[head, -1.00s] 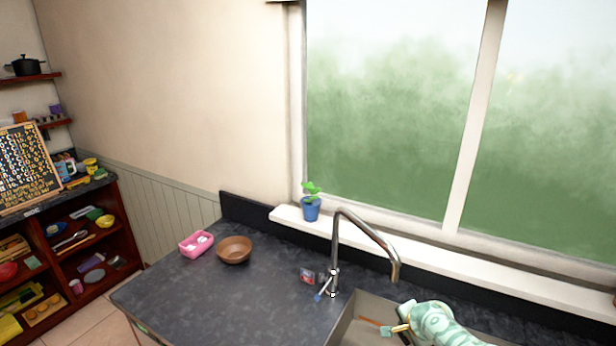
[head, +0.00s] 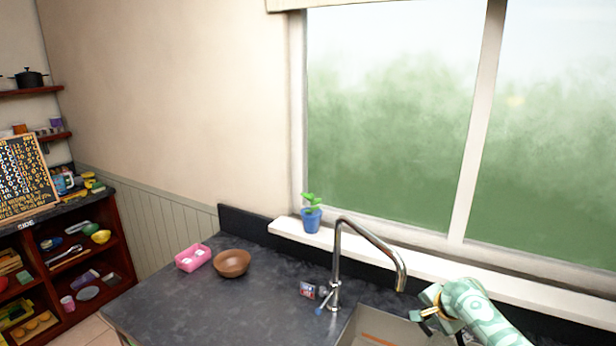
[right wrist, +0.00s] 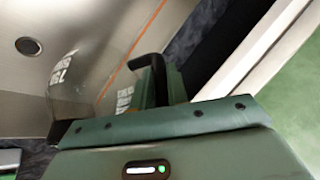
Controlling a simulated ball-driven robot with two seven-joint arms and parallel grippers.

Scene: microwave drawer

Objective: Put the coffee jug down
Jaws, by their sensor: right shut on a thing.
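The coffee jug (right wrist: 62,82) shows in the right wrist view as clear glass with white markings and a black handle (right wrist: 148,62). My right gripper (right wrist: 152,88) is shut on this handle, and the glass is beside it, with the sink behind. In the head view my right gripper (head: 426,310) is above the sink, near the faucet's spout. The jug's glass is hard to make out there. My left gripper is not in view.
The metal sink (head: 352,328) is at the lower right, with a tall faucet (head: 340,255) beside it. The counter's front middle is clear. A potted plant (head: 311,217) stands on the windowsill.

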